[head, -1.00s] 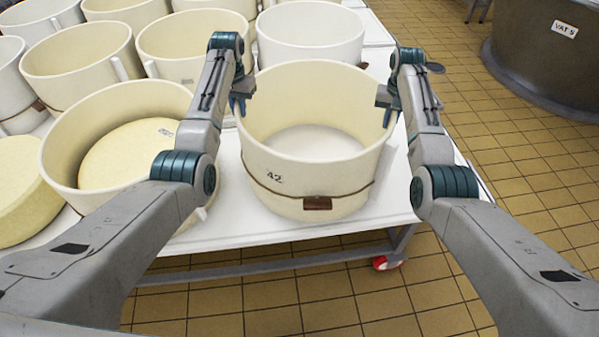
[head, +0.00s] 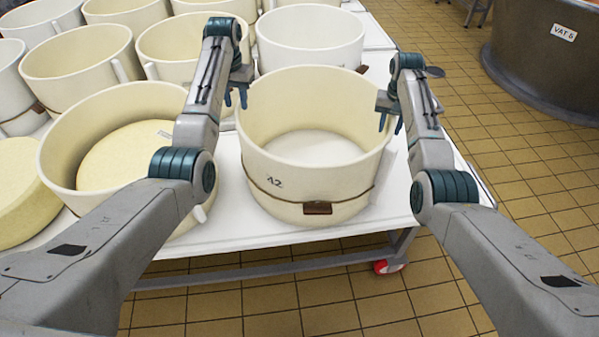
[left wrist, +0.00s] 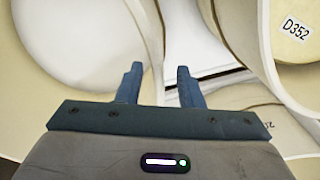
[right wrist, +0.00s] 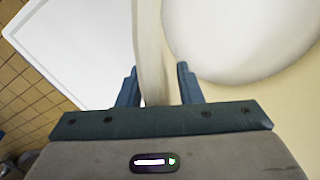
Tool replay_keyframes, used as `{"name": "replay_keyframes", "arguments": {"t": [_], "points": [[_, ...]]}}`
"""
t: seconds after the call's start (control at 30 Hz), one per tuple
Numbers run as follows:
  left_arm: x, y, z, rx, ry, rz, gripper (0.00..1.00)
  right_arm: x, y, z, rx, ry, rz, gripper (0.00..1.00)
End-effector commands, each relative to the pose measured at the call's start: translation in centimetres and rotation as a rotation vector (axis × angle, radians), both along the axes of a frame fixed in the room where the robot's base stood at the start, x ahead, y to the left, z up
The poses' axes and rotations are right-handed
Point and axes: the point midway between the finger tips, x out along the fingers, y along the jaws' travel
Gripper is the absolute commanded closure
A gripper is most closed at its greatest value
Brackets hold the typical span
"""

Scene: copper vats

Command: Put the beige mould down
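The beige mould (head: 310,180), a round tub marked 42 with a dark strap and brown tag, stands upright on the white table (head: 225,235), its white inside floor showing. My left gripper (head: 236,98) is open at its left rim. In the left wrist view the fingers (left wrist: 158,85) are spread, with the mould wall (left wrist: 142,30) by the left finger and white table between them. My right gripper (head: 390,123) is open at the right rim. In the right wrist view its fingers (right wrist: 155,85) stand either side of the wall (right wrist: 150,45) with gaps.
A beige tub holding a yellow cheese (head: 125,155) stands close on the left. A white tub (head: 310,38) stands right behind the mould, with several more tubs at the back left. A large vat (head: 545,60) is at the far right. Some bare table shows right of the mould.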

Motion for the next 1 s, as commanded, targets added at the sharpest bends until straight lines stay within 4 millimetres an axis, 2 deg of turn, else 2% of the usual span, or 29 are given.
{"name": "replay_keyframes", "arguments": {"t": [0.1, 0.3, 0.53, 0.67, 1.0], "points": [[0.1, 0.0, 2.8, 0.000, -0.004, 0.000, 0.66, 0.0, 0.0, 0.0, 0.000, 0.000, 0.000, 0.68], [0.0, 0.0, 6.0, 0.001, -0.002, 0.000, 0.66, 0.0, 0.0, 0.0, 0.000, 0.000, 0.000, 0.68], [0.0, 0.0, 7.2, 0.001, 0.000, 0.000, 0.66, 0.1, 0.0, 0.6, 0.001, -0.002, 0.000, 0.68], [0.0, 0.0, 7.2, 0.001, 0.000, 0.000, 0.66, 0.1, 0.0, 2.6, 0.001, -0.005, 0.001, 0.68], [0.0, 0.1, 7.2, 0.001, 0.000, 0.000, 0.66, 0.1, 0.0, 9.6, 0.001, -0.002, 0.000, 0.68]]}}
